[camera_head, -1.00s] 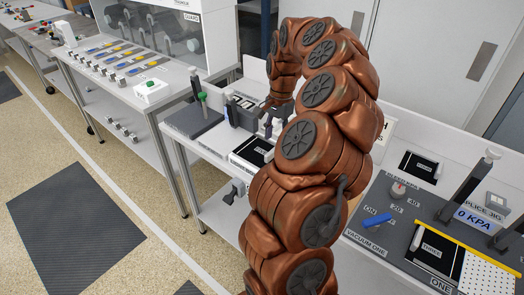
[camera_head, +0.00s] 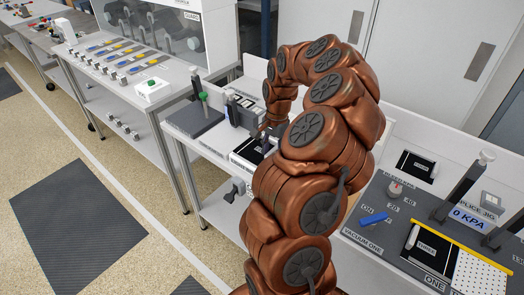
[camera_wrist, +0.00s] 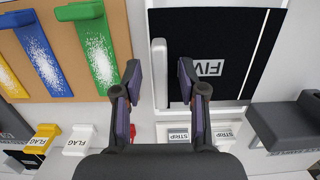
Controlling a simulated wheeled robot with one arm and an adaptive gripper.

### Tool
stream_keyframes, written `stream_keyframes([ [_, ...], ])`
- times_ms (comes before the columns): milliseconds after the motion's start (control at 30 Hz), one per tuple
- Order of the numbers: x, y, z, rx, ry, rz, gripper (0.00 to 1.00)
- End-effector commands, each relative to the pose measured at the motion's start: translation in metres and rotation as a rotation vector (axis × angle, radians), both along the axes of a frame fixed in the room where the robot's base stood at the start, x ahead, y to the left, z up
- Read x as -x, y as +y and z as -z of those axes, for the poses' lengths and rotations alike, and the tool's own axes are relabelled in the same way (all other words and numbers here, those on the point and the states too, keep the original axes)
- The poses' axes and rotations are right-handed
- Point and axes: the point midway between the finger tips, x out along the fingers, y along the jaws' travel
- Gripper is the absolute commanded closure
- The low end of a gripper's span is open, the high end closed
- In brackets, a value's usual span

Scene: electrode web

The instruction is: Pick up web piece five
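Web piece five is a black sheet (camera_wrist: 232,48) with a white line near its right side and the upside-down label FIVE, in the wrist view. A pale upright bar or tab (camera_wrist: 159,60) stands at its left edge. My gripper (camera_wrist: 159,82) is open, with one finger on each side of this bar and a gap visible on both sides. In the head view the black piece (camera_head: 243,151) lies on the white bench, and my gripper (camera_head: 266,139) is over its right part. My arm hides some of the piece there.
In the wrist view a brown board (camera_wrist: 60,40) with coloured strips is at left, flag tags (camera_wrist: 78,140) below it, and a dark block (camera_wrist: 285,122) at right.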

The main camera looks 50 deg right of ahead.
Motion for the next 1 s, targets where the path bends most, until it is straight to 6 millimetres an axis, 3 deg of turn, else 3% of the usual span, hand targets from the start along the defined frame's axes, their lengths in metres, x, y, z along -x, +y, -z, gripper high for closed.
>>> stream_keyframes([
  [33, 0.0, 0.0, 0.0, 0.0, 0.0, 0.0, 0.67],
  [367, 0.0, 0.0, 0.0, 0.0, 0.001, 0.0, 1.0],
  [1000, -0.0004, -0.0009, -0.0082, 0.002, 0.0, 0.002, 1.0],
])
